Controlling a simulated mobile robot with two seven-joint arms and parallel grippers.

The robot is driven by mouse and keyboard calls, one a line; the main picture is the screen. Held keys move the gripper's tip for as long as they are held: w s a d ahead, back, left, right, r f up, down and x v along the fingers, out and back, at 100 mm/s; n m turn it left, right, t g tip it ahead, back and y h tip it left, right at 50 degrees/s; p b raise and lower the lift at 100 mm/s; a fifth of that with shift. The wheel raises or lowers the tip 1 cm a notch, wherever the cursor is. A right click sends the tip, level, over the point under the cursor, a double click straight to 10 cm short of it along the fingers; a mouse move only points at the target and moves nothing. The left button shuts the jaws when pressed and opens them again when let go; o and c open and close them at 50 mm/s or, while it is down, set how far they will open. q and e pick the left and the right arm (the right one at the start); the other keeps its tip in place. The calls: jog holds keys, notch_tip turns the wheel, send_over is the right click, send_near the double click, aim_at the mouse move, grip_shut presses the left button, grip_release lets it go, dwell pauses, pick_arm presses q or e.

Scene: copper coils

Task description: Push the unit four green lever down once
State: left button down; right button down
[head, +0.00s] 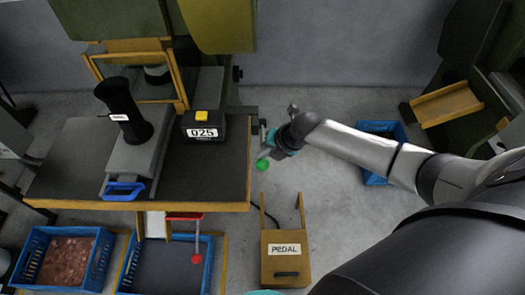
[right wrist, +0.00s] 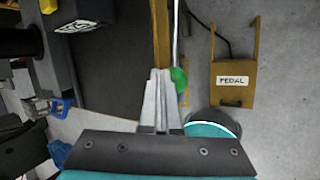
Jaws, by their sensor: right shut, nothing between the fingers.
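The green lever shows as a round green knob (head: 262,165) beside the right edge of the workbench. In the right wrist view the green knob (right wrist: 179,78) sits at the end of a thin pale rod, close to the right side of my fingertips. My right gripper (head: 268,152) is shut and empty, pointing down beside the knob. Its fingers (right wrist: 160,73) are together in the right wrist view. Whether they touch the knob I cannot tell. My left gripper is not in view.
The dark-topped workbench (head: 85,150) carries a black counter reading 025 (head: 202,128). Below it are a red lever (head: 196,258) and blue crates (head: 103,250). A yellow pedal box (head: 285,265) stands on the floor. Another blue crate (head: 375,179) lies behind my right arm.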

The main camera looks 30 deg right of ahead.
jog(key=shift+s+a+f+b, duration=0.1)
jog(key=shift+s+f+b, duration=0.15)
jog(key=shift+f, duration=0.3)
jog(key=shift+s+a+f+b, duration=0.1)
jog(key=shift+s+f+b, duration=0.15)
jog(key=shift+f, duration=0.25)
dwell(0.6)
jog(key=shift+w+r, duration=0.1)
jog(key=shift+r, duration=0.05)
dwell(0.4)
jog(key=shift+w+d+r+p, duration=0.15)
jog(key=shift+w+r+p, duration=0.3)
jog(key=shift+r, duration=0.45)
jog(key=shift+w+d+r+p, duration=0.2)
jog(key=shift+r+p, duration=0.45)
jog(key=shift+r, duration=0.3)
jog(key=shift+w+d+r+p, duration=0.1)
jog(key=shift+w+r+p, duration=0.35)
jog(key=shift+r, duration=0.45)
jog(key=shift+s, duration=0.1)
jog(key=r+p, duration=0.1)
jog(key=w+r, duration=0.1)
jog(key=r, duration=0.1)
jog(key=r+p, duration=0.1)
jog(key=shift+w+d+r+p, duration=0.3)
jog(key=shift+d+p, duration=0.05)
jog(key=shift+d, duration=0.05)
